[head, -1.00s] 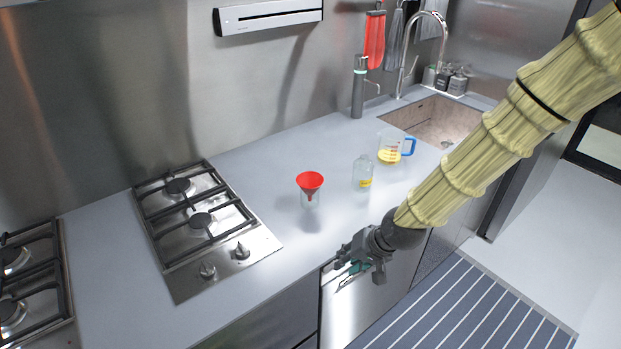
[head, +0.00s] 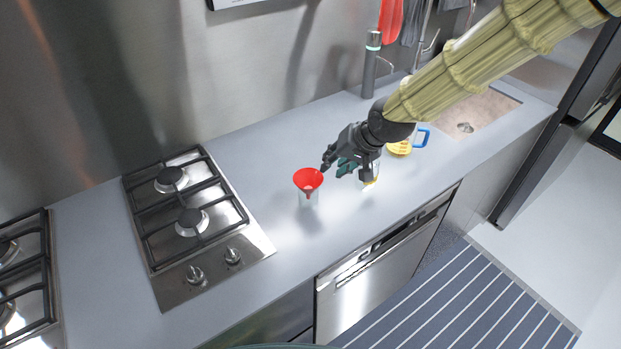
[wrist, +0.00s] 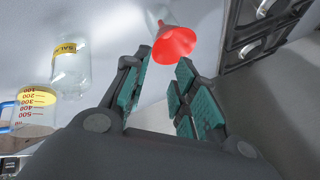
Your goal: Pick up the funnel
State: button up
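The red funnel (head: 308,181) sits upright in the mouth of a clear glass container (head: 309,200) on the grey counter. It also shows in the wrist view (wrist: 175,43), just beyond my fingertips. My gripper (head: 335,169) is just right of the funnel in the head view, above the counter. In the wrist view my gripper (wrist: 160,70) is open, its teal finger pads apart with nothing between them. The funnel's spout is partly hidden inside the container.
A glass bottle with a yellow label (wrist: 70,68) and a measuring jug of yellow liquid (wrist: 36,105) stand close by my gripper. The gas hob (head: 190,215) lies left of the funnel. Counter (head: 262,165) between hob and funnel is clear.

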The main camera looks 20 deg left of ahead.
aim_at(307, 179)
jog(key=p+x, duration=0.4)
jog(key=x, duration=0.5)
jog(key=shift+w+d+f, duration=0.2)
jog(key=shift+w+d, duration=0.1)
jog(key=shift+d, duration=0.05)
jog(key=shift+c, duration=0.2)
grip_shut()
